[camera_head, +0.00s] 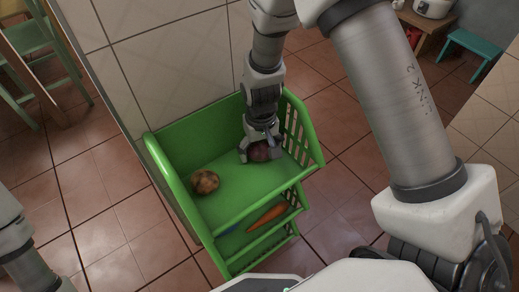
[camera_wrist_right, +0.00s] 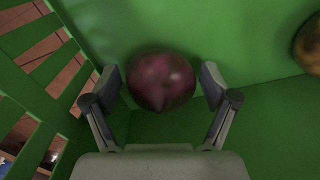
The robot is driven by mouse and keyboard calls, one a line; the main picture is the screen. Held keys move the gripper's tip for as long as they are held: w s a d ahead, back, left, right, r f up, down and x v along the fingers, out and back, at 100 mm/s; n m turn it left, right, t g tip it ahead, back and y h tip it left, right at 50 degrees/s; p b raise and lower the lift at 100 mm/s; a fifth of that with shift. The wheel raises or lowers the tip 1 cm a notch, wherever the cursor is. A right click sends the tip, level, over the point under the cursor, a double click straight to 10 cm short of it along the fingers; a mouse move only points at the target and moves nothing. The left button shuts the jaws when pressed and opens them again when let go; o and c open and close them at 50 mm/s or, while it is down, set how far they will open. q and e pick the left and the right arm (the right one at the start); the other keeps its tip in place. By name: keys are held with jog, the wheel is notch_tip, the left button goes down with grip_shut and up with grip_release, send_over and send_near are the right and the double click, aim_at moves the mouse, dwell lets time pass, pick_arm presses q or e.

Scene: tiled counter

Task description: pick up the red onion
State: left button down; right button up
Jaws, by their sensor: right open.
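The red onion (camera_head: 259,152) is dark purple and lies on the top shelf of the green rack, towards its right end. My right gripper (camera_head: 260,157) reaches down over it from above. In the right wrist view the onion (camera_wrist_right: 162,82) sits between the two open fingers (camera_wrist_right: 161,88), with a small gap at each side. The gripper hides part of the onion in the head view. My left arm shows only in part at the left edge of the head view, and its gripper is out of view.
The green rack (camera_head: 160,167) has raised walls and slatted ends close to the right gripper. A brown potato-like vegetable (camera_head: 205,182) lies left on the same shelf and at the right edge of the wrist view (camera_wrist_right: 309,45). A carrot (camera_head: 266,218) lies on the lower shelf. A tiled wall stands behind.

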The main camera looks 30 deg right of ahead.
jog(key=shift+r, duration=0.1)
jog(key=c, duration=1)
jog(key=shift+c, duration=0.2)
